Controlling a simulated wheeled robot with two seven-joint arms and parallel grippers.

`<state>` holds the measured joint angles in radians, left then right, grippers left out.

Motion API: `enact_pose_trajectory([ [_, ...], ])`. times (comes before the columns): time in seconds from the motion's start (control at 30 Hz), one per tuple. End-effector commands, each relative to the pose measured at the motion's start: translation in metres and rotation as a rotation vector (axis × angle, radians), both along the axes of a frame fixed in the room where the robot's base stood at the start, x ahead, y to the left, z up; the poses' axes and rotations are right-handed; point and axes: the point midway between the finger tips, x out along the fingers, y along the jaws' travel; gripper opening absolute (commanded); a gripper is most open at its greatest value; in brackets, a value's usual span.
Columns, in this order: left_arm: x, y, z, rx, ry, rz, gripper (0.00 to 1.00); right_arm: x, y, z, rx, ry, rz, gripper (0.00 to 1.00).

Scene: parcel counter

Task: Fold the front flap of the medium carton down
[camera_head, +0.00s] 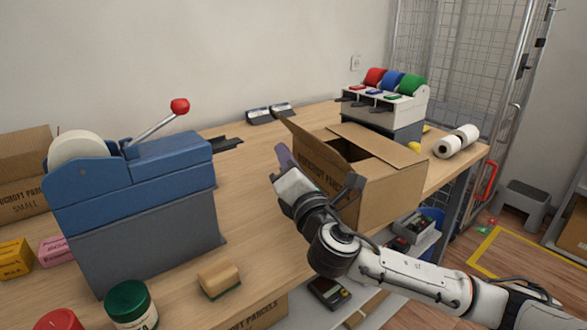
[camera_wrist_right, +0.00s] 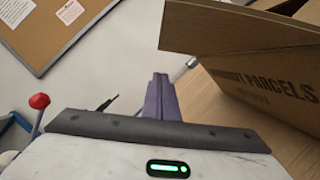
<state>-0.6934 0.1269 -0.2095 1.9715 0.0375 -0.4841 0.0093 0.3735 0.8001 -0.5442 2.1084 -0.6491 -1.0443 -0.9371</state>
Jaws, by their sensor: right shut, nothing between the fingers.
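The medium carton (camera_head: 392,192) stands on the wooden counter, its top partly open with a dark gap. One flap (camera_head: 378,144) lies across the far right part of the top, and another flap (camera_head: 318,146) stands tilted up at the left. In the right wrist view a raised flap (camera_wrist_right: 235,28) juts out over the printed carton side (camera_wrist_right: 270,85). My right gripper (camera_head: 283,157) is shut and empty, just left of the carton; its purple-grey fingers (camera_wrist_right: 161,98) show together in the wrist view, apart from the flap. My arm hides part of the carton's near side. My left gripper is not in view.
A blue tape machine (camera_head: 140,180) with a red-knobbed lever stands at the left. A tape dispenser with red, blue and green rolls (camera_head: 385,105) is behind the carton. White rolls (camera_head: 456,141) lie at the right. A wooden-handled block (camera_head: 219,279) and a green-lidded jar (camera_head: 131,304) are near the front edge.

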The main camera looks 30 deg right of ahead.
Motion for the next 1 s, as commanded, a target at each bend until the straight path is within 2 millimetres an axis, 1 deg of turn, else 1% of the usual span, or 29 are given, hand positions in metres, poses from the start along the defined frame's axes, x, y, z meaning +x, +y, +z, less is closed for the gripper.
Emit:
enact_pose_trajectory([
  [0.03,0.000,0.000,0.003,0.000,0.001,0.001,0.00,0.000,-0.008,0.009,-0.005,-0.001,-0.003,0.00],
  [0.1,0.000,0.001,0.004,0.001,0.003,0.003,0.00,-0.002,-0.016,0.014,-0.006,0.001,-0.002,0.00],
  [0.3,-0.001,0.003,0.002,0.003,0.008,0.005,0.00,-0.003,-0.029,0.023,-0.003,0.001,0.000,0.00],
  [0.77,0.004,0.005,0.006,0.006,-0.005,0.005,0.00,-0.004,-0.031,0.025,0.003,0.002,0.000,0.00],
  [1.0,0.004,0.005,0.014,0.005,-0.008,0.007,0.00,-0.004,-0.034,0.031,0.065,-0.004,0.000,0.00],
])
